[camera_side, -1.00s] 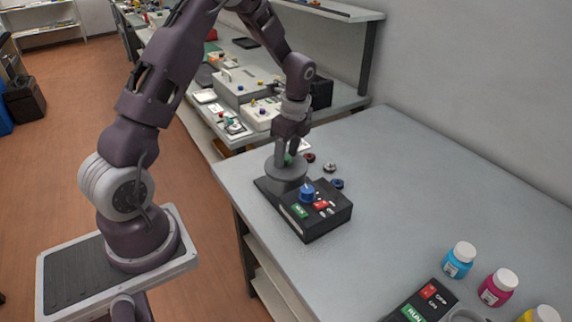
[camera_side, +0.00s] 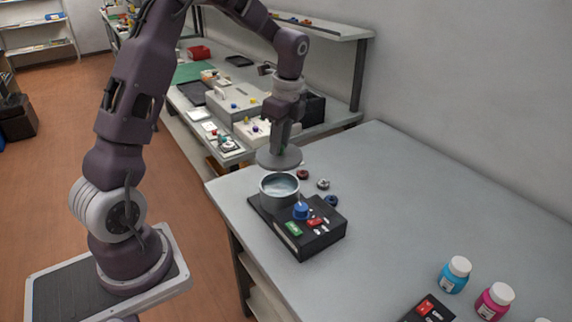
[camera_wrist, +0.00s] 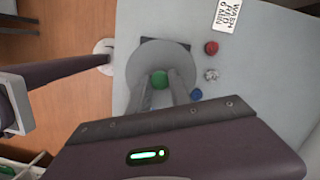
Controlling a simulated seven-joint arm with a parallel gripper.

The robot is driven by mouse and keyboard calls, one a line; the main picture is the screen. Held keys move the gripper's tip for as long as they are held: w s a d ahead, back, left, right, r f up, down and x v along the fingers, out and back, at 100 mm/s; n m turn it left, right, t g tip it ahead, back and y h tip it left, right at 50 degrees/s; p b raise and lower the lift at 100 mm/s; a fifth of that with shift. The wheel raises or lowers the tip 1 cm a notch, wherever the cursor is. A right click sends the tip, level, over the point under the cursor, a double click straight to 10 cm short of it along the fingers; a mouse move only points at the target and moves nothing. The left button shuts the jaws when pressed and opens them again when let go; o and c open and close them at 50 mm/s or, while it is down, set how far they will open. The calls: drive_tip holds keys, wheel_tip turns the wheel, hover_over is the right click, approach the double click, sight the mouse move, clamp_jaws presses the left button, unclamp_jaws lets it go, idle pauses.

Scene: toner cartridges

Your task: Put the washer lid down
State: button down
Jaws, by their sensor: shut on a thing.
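The washer lid (camera_side: 279,158) is a round grey disc with a green knob. My gripper (camera_side: 284,146) is shut on the knob and holds the lid in the air, above and slightly behind the washer. In the wrist view the lid (camera_wrist: 150,72) hangs level between my fingers (camera_wrist: 160,84), with its green knob between the tips. The washer (camera_side: 308,236) is a black box with a blue knob and green and red buttons. Its grey round tub (camera_side: 279,201) is open, with pale liquid inside. In the wrist view the lid hides most of the washer.
Several small toner parts (camera_side: 323,184) lie just right of the tub. A second black device (camera_side: 428,311) and capped bottles in cyan (camera_side: 455,275) and magenta (camera_side: 494,300) stand at the front right. The table (camera_side: 410,200) is clear between. A printed card (camera_wrist: 228,14) lies on it.

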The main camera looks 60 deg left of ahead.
drive_tip(key=shift+r, duration=0.45)
drive_tip(key=shift+w+d, duration=0.1)
drive_tip(key=w+d+f+m+t, duration=0.1)
drive_tip(key=w+d+f+m, duration=0.2)
drive_tip(key=w+d+m, duration=0.55)
drive_tip(key=w+d+f+m+t, duration=0.1)
drive_tip(key=w+d+f+m, duration=0.3)
drive_tip(key=w+d+m, duration=0.4)
drive_tip(key=shift+m+h, duration=0.5)
drive_tip(key=shift+m, duration=0.25)
drive_tip(key=f, duration=0.3)
drive_tip(key=d+f, duration=0.1)
drive_tip(key=f, duration=0.2)
drive_tip(key=s+f, duration=0.1)
drive_tip(key=f, duration=0.2)
drive_tip(key=shift+d+f, duration=0.25)
drive_tip(key=shift+f, duration=0.1)
drive_tip(key=shift+f, duration=0.1)
drive_tip(key=c, duration=1.2)
unclamp_jaws()
